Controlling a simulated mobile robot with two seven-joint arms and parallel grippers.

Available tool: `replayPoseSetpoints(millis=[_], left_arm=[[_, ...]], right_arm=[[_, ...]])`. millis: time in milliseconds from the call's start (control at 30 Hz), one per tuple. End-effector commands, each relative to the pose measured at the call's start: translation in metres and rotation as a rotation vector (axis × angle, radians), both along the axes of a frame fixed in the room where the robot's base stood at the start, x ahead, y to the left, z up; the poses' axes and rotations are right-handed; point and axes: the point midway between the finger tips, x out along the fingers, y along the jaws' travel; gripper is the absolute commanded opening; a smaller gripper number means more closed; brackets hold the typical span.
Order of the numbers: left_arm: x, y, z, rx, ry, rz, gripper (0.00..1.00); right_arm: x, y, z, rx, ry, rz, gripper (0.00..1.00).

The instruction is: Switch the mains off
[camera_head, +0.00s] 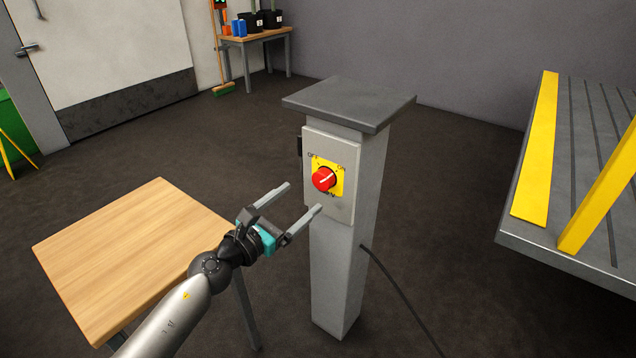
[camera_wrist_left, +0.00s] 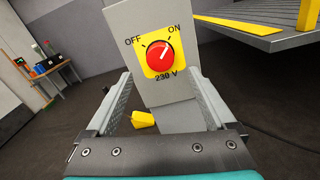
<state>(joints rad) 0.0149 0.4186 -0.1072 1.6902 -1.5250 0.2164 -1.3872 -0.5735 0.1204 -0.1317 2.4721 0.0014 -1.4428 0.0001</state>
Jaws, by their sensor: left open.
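A red rotary mains switch (camera_head: 323,179) sits on a yellow plate marked OFF at upper left and ON at upper right, on a grey box (camera_head: 342,211) on a pillar. In the left wrist view the red switch (camera_wrist_left: 160,54) shows a white line pointing up and right toward ON, with 230 V below. My left gripper (camera_head: 302,198) is open and empty, its fingers pointing at the box, in front of and slightly below the switch and apart from it. My right gripper is not in view.
A wooden table (camera_head: 130,250) stands left of the pillar, under my left arm. A grey platform with a yellow edge strip (camera_head: 537,150) is at the right. A dark cable (camera_head: 400,295) runs from the pillar across the floor. A small yellow thing (camera_wrist_left: 143,119) shows below the box.

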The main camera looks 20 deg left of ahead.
Motion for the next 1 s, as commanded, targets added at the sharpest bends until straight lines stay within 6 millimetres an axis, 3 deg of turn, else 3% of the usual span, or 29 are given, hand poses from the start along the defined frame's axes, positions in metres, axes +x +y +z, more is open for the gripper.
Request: replayPoseSetpoints(millis=[433,967,1000], left_arm=[[0.060,-0.022,-0.001,-0.003,0.000,0.000,0.89],[0.072,-0.027,0.000,-0.002,0.001,-0.001,0.89],[0.072,-0.027,0.000,-0.002,0.001,-0.001,0.85]], right_arm=[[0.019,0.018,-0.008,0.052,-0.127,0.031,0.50],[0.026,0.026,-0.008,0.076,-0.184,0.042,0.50],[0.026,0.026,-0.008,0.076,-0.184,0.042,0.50]])
